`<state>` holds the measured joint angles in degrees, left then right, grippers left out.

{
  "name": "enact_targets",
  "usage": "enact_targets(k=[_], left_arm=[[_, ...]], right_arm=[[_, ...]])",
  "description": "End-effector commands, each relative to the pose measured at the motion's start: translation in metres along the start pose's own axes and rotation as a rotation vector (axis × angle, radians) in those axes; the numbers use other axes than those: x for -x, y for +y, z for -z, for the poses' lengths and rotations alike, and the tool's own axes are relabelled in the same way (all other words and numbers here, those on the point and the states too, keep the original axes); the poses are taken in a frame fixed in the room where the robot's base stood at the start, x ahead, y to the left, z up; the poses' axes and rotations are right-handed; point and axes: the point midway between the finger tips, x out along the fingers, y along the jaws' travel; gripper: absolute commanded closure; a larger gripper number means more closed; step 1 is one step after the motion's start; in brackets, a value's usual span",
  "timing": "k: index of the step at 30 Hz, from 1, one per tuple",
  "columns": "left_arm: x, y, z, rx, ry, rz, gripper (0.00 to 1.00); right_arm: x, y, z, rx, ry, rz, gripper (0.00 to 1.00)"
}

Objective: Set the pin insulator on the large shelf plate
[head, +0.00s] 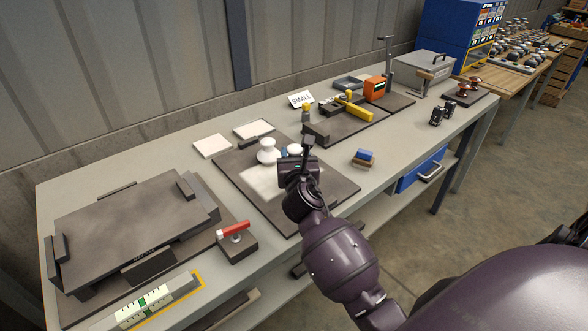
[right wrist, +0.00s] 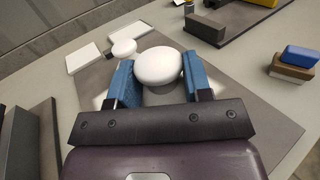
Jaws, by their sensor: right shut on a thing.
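My right gripper (head: 289,153) is shut on a white, round-topped insulator (right wrist: 160,65), with one blue finger on each side of it. In the head view this insulator (head: 295,150) is mostly hidden by the gripper; its lower part is not clear. My left gripper is not in view.
A dark flat board (head: 320,195) lies under the gripper. A red-handled clamp block (head: 236,240) and a level (head: 150,305) are near the raised plate. Two white cards (head: 212,146) lie behind. A SMALL sign (head: 301,99), yellow tool (head: 355,109) and blue-topped block (head: 363,158) are rightward.

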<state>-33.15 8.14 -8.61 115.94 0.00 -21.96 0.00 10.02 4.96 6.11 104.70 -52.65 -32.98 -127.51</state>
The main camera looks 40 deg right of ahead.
Motion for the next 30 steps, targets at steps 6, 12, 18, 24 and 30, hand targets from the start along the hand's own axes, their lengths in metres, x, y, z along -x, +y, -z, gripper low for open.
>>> enact_targets(k=[6, 12, 18, 24, 30], left_arm=[[-0.005, 0.001, -0.016, -0.004, -0.021, -0.003, 0.33], [-0.005, 0.001, -0.013, -0.006, -0.017, -0.004, 0.33], [-0.005, 0.001, -0.013, -0.007, -0.017, -0.004, 0.33], [-0.006, 0.001, -0.014, -0.007, -0.018, -0.004, 0.33], [-0.006, 0.001, -0.013, -0.007, -0.017, -0.004, 0.33]], right_arm=[[0.001, 0.001, 0.035, 0.001, 0.006, 0.0, 0.9], [0.0, 0.0, 0.038, 0.0, 0.0, 0.0, 0.9], [0.0, 0.0, 0.038, 0.0, 0.0, 0.0, 0.9], [0.0, 0.0, 0.041, 0.001, 0.002, 0.0, 0.39], [0.001, 0.0, 0.041, 0.001, 0.002, 0.0, 0.29]])
